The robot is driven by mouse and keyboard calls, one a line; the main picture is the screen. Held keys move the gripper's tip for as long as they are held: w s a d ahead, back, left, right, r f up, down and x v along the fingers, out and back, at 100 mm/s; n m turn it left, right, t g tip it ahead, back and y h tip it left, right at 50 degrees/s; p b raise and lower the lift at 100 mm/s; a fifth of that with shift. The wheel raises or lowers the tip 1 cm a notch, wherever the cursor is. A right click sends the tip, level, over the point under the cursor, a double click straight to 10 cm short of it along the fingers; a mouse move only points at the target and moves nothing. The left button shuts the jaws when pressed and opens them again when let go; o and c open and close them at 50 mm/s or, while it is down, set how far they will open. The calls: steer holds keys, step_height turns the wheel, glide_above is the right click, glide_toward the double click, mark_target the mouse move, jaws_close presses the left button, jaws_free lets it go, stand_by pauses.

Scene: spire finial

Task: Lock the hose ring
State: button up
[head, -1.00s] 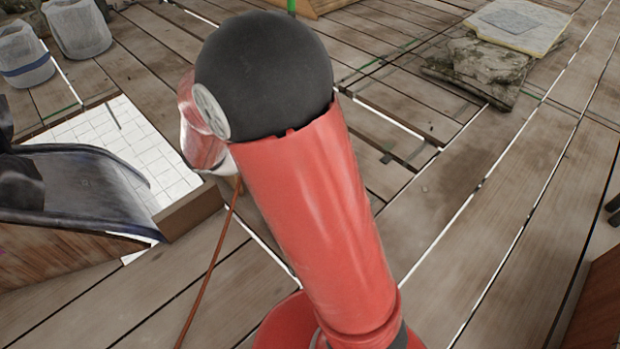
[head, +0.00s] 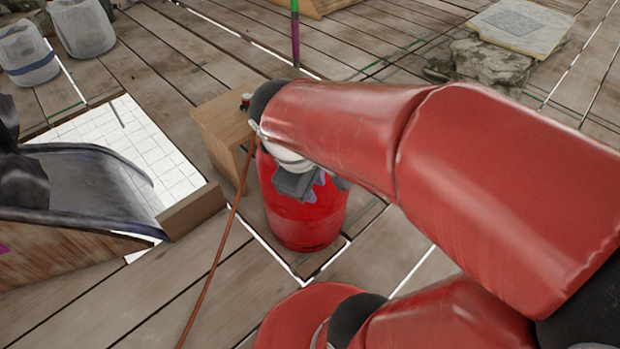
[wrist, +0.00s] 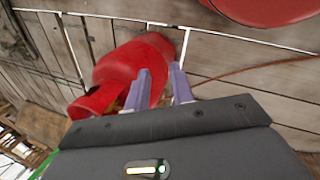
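My gripper (head: 325,185) shows small and partly covered by my red arm in the head view, in front of a red cylinder (head: 305,222). In the wrist view its two purple-grey fingers (wrist: 160,72) stand apart with nothing clearly between them. An orange hose (head: 215,265) runs from beside my arm down to the bottom edge; it also shows in the wrist view (wrist: 250,70), right of the fingers. I cannot make out the hose ring. Red shapes lie behind the fingers and at the top right of the wrist view; I cannot tell which are mine.
A wooden box (head: 220,125) stands left of the red cylinder. A white tiled patch (head: 150,150) and a dark curved chute (head: 80,190) lie at left. Pale buckets (head: 80,28) are at the upper left, stone slabs (head: 490,62) at the upper right. Plank floor is open at lower left.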

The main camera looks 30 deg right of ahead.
steer(key=shift+s+a+r+m+t+y, duration=0.3)
steer(key=shift+s+a+r+m+y, duration=0.15)
steer(key=shift+m, duration=0.35)
steer(key=shift+d, duration=0.1)
steer(key=w+d+f+n+g+h+b, duration=0.35)
steer(key=w+f+n+h, duration=0.55)
steer(key=n, duration=0.4)
steer(key=w+a+f+n+t+h+b, duration=0.1)
steer(key=w+a+f+n+t+h, duration=0.25)
steer(key=w+n, duration=0.3)
steer(key=w+a+f+n+t+h+b, duration=0.2)
steer(key=w+a+f+n+t, duration=0.15)
steer(key=w+n, duration=0.35)
steer(key=shift+n, duration=0.45)
steer(key=x, duration=0.8)
steer(key=shift+s+d+r+b, duration=0.15)
steer(key=shift+s+b, duration=0.25)
steer(key=shift+c, duration=0.4)
